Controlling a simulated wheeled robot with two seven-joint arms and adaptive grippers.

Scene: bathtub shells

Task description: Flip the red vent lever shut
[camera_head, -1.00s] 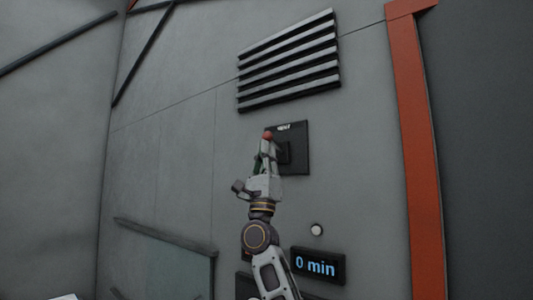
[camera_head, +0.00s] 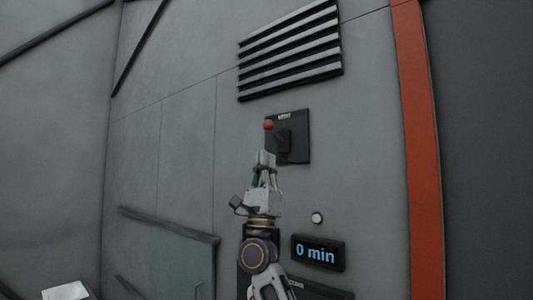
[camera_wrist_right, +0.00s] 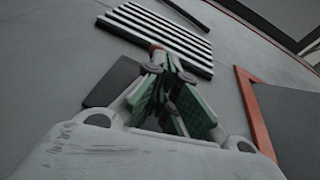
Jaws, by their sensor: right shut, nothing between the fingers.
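The red knob of the vent lever (camera_head: 268,125) stands out at the upper left of its dark square plate (camera_head: 299,150) on the grey wall. A small label reading like "VENT" is at the plate's top. My right gripper (camera_head: 265,155) is shut and empty, pointing up just below the knob, with a small gap in the head view. In the right wrist view the shut fingers (camera_wrist_right: 166,72) cover most of the lever; the knob (camera_wrist_right: 155,47) shows just past their tips, and the dark plate (camera_wrist_right: 112,80) is at left. My left gripper is not in view.
A slatted vent (camera_head: 290,50) is above the plate. Below it are a round white button (camera_head: 317,218) and a display reading "0 min" (camera_head: 318,252). An orange-red post (camera_head: 418,150) runs down the right. A pale flat thing (camera_head: 66,291) is at lower left.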

